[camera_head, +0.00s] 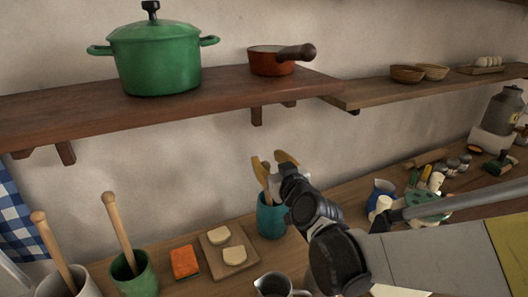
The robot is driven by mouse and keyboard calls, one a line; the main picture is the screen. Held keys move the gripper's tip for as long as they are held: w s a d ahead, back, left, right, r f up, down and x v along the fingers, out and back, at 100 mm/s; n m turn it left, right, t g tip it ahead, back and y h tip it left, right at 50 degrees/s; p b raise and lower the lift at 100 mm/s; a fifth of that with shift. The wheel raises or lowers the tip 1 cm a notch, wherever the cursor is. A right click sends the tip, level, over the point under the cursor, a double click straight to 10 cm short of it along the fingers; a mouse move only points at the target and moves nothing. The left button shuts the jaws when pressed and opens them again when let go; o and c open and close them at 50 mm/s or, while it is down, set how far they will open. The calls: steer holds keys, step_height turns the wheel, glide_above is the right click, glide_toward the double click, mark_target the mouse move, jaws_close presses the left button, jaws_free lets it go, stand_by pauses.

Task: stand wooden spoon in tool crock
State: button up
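A teal crock (271,220) stands on the counter near the wall, left of my arm. Wooden utensil heads (259,170) rise above its rim, and one or more of them may be the wooden spoon. My gripper (280,176) is over the crock, close beside these heads. The arm's dark links hide much of the gripper and the crock's right side. I cannot tell whether the fingers are shut on a handle, or whether the utensils touch the crock's inside.
A green pot (138,274) and a pale pot (72,284) hold wooden sticks at the left. A board (240,266) with bread, an orange block (184,262) and a metal jug (273,286) are nearby. A wooden shelf (220,97) overhangs the counter.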

steer(key=shift+s, duration=0.15)
steer(key=v, duration=0.7)
steer(key=shift+s+d, duration=0.2)
steer(key=shift+s, duration=0.15)
stand_by(0.4)
